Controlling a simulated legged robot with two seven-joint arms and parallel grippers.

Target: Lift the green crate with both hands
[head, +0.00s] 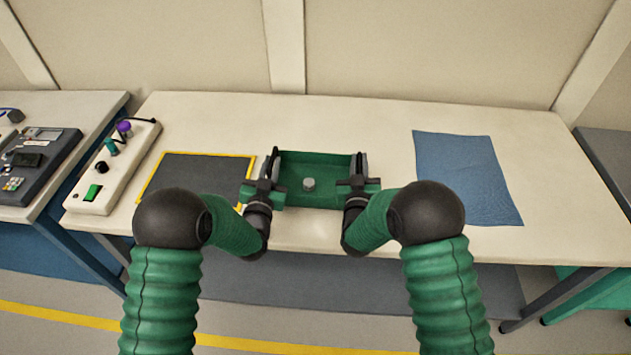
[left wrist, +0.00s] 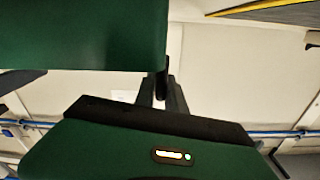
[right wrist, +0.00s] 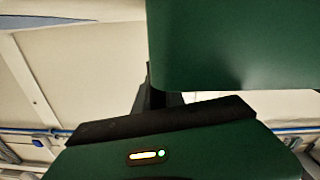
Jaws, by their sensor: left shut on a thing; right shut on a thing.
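The green crate (head: 315,198) is in the middle of the table in the head view, open at the top, with a small grey round item (head: 309,184) inside. My left gripper (head: 270,166) is shut on the crate's left side wall, and my right gripper (head: 357,168) is shut on its right side wall. The crate's green side fills the upper left of the left wrist view (left wrist: 80,35) and the upper right of the right wrist view (right wrist: 235,45). The crate looks level. I cannot tell for sure whether its bottom touches the table.
A dark mat with a yellow border (head: 200,175) lies left of the crate. A blue cloth (head: 467,178) lies to the right. A control box with knobs and a green switch (head: 110,170) stands at the table's left end. The table (head: 350,112) is clear behind the crate.

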